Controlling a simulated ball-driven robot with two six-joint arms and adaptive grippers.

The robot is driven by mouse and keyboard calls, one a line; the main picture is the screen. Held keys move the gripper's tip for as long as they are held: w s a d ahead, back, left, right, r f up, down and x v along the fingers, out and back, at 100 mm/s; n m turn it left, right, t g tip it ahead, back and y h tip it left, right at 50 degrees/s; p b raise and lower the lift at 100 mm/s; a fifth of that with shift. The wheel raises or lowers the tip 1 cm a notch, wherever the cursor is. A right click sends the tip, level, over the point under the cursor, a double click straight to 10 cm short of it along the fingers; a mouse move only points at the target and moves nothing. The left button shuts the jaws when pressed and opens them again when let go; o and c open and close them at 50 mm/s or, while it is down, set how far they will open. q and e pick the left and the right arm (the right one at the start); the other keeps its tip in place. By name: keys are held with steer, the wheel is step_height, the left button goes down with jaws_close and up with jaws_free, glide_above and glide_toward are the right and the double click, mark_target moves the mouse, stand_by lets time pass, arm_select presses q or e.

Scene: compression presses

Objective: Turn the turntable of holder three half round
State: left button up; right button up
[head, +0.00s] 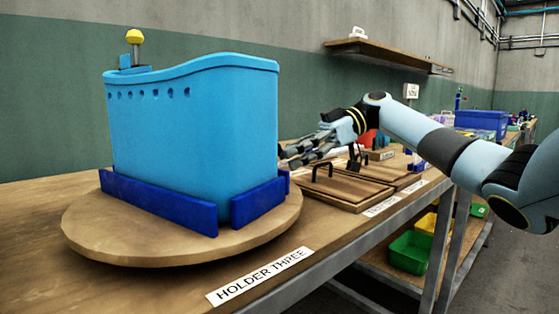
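The round wooden turntable (110,238) stands on the bench behind the label reading HOLDER THREE (260,276). A large light-blue boat-shaped tub (190,130) stands upright on it between dark-blue holder walls (155,203). A yellow knob on a post (134,38) rises at the tub's far left end. My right gripper (290,158) reaches in from the right, just right of the tub and above the turntable's right edge. Its fingers look spread, with nothing seen between them; I cannot tell whether they touch the tub. My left gripper is not in view.
Wooden boards with dark handles (335,188) lie on the bench to the right of the turntable. A blue crate (480,122) stands farther back. A wall shelf (390,55) hangs above. A green bin (411,252) sits on the lower shelf. The bench left of the turntable is clear.

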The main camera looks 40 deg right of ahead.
steer(key=v, duration=0.8)
steer(key=shift+r, duration=0.1)
